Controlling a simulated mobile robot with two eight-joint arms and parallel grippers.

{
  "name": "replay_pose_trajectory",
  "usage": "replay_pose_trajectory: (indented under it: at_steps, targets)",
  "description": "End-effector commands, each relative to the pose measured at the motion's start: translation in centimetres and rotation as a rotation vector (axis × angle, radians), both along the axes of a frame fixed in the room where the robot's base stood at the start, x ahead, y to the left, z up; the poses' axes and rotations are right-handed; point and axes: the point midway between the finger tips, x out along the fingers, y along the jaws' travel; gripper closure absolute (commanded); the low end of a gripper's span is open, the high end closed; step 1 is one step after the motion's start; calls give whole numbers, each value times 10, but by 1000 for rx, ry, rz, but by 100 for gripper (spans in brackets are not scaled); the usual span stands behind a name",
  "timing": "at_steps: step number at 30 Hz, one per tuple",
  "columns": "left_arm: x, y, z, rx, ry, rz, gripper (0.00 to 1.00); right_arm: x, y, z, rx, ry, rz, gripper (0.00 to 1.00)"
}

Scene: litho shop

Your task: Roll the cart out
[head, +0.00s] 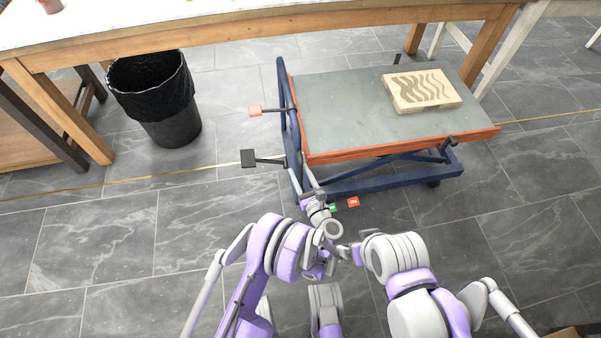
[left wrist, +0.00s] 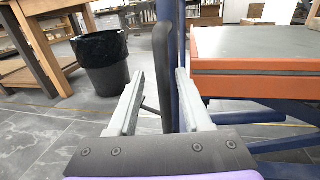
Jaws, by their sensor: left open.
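The cart has a grey top (head: 340,110) with an orange rim and a dark blue frame. Its upright blue push handle (head: 284,95) stands at the cart's left end. A pale block with dark wavy stripes (head: 421,91) lies on the top. My left gripper (head: 313,194) is at the near end of the handle. In the left wrist view, the dark handle bar (left wrist: 163,70) stands between its two open fingers (left wrist: 160,75), apparently not squeezed. My right gripper (head: 346,253) is low in front of the cart, partly hidden by my arms; its jaws are unclear.
A red pad (head: 255,112) and a black pad (head: 248,158) stick out left of the cart. A black bin (head: 168,115) stands farther left. A wooden table (head: 230,37) runs along the back.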

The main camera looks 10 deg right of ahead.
Motion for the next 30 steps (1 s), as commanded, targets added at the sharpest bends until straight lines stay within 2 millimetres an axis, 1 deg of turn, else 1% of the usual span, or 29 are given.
replay_pose_trajectory:
  at_steps: [5, 8, 15, 18, 21, 24, 30]
  targets:
    - [-1, -2, -1, -1, 1, -3, 50, 0, 0, 0, 0, 0, 0, 14]
    - [-9, -4, 0, -2, 2, -5, 50, 0, 0, 2, 0, 0, 0, 14]
    - [-48, -11, 1, -1, 1, -3, 50, -2, 0, 9, 0, -1, 0, 14]
    - [-61, -14, 0, -2, 1, -3, 50, -2, 0, 11, 0, -1, 0, 14]
    - [-70, -14, 0, -1, 1, -1, 50, -2, 0, 13, 0, -1, 0, 14]
    - [-73, -15, 0, -1, 1, -1, 50, -2, 0, 13, 0, -1, 0, 14]
    - [-74, -15, -1, 0, 1, 0, 50, -2, 0, 13, 0, -1, 0, 14]
